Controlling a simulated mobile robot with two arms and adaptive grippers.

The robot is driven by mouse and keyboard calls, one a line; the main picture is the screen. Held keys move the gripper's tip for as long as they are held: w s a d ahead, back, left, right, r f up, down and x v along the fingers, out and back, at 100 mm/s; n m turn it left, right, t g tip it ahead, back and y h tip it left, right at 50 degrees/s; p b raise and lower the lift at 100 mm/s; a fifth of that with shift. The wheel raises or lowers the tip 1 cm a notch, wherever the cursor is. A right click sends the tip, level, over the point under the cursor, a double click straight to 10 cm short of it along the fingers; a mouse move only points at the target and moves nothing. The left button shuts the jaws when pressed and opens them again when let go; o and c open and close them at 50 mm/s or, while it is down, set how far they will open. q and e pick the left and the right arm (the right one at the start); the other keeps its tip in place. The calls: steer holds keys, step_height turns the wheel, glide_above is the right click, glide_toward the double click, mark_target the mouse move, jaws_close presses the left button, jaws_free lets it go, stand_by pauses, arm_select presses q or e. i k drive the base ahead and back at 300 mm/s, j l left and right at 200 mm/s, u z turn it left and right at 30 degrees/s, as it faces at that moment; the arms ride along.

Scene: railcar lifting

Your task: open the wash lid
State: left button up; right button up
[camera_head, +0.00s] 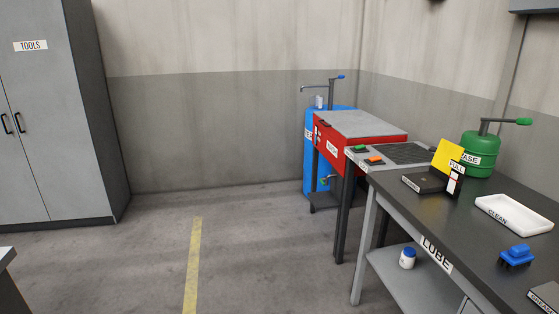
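The wash station is a red box (350,155) with a white label on its front, near the far right corner of the room. Its grey lid (362,124) lies flat on top and looks closed. A small dark part with a light spot (317,134) shows on the box's left front; I cannot tell whether it is a handle. Neither of my grippers is in view.
A blue drum (310,165) with a pump stands behind the wash station. The dark LUBE table (420,215) fills the right side, with a green grease can (480,154) and white CLEAN tray (513,217). A grey TOOLS cabinet (50,150) stands left. The middle floor is clear.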

mark_target(355, 123)
steer(key=i, duration=1.95)
